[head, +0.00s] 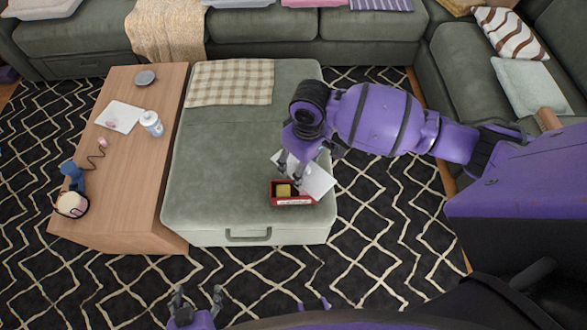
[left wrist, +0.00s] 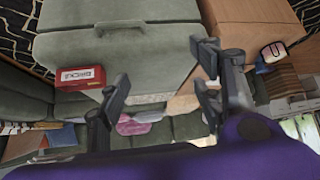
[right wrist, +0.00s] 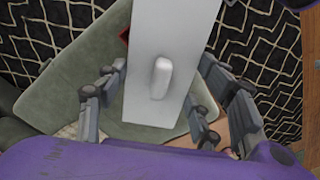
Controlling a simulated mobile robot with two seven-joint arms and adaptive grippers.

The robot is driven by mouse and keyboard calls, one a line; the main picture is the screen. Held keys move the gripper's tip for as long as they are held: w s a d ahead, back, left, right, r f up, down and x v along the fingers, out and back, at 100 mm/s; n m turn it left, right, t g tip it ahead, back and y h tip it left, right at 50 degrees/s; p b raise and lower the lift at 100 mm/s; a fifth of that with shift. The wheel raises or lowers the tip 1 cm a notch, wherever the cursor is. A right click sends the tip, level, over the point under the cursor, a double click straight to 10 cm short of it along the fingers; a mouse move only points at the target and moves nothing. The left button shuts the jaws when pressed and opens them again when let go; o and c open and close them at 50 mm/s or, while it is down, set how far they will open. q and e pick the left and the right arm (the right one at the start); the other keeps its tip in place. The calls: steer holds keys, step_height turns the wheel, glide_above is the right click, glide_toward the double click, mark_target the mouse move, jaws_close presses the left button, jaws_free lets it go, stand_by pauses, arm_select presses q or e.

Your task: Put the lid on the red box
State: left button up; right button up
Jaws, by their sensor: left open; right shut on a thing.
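The open red box (head: 293,201) sits on the front right part of the green ottoman, with a yellowish block (head: 283,190) inside. It also shows in the left wrist view (left wrist: 80,77). My right gripper (head: 298,163) is shut on the white lid (head: 317,181), which is tilted above and beside the box. In the right wrist view the lid (right wrist: 165,30) is between the fingers, its rounded knob (right wrist: 160,77) in the middle; it hides most of the box. My left gripper (head: 198,295) is open and empty at the bottom of the head view, in front of the ottoman.
The green ottoman (head: 225,150) is mostly bare, with a checked cloth (head: 232,82) at its far end. A wooden table (head: 135,190) on the left holds a white bottle (head: 151,123), a grey bowl (head: 145,77) and small items. Green sofas (head: 270,30) stand behind and right.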

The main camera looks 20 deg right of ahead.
arm_select(q)
step_height(320, 180, down, 7)
steer(key=s+a+b, duration=0.1)
steer(key=s+b, duration=0.1)
steer(key=b, duration=0.4)
steer(key=shift+r+g, duration=0.15)
steer(key=shift+g, duration=0.15)
arm_select(e)
steer(key=w+f+n, duration=0.3)
steer(key=f+n, duration=0.1)
steer(key=f, duration=0.7)
steer(key=w+a+f+n, duration=0.1)
steer(key=f+n, duration=0.4)
steer(key=f, duration=0.6)
steer(key=shift+w, duration=0.9)
arm_select(q)
steer(key=shift+w+a+r, duration=0.1)
steer(key=shift+r, duration=0.25)
arm_select(e)
steer(key=shift+f, duration=0.55)
steer(key=o, duration=1.1)
steer(key=shift+o, duration=0.4)
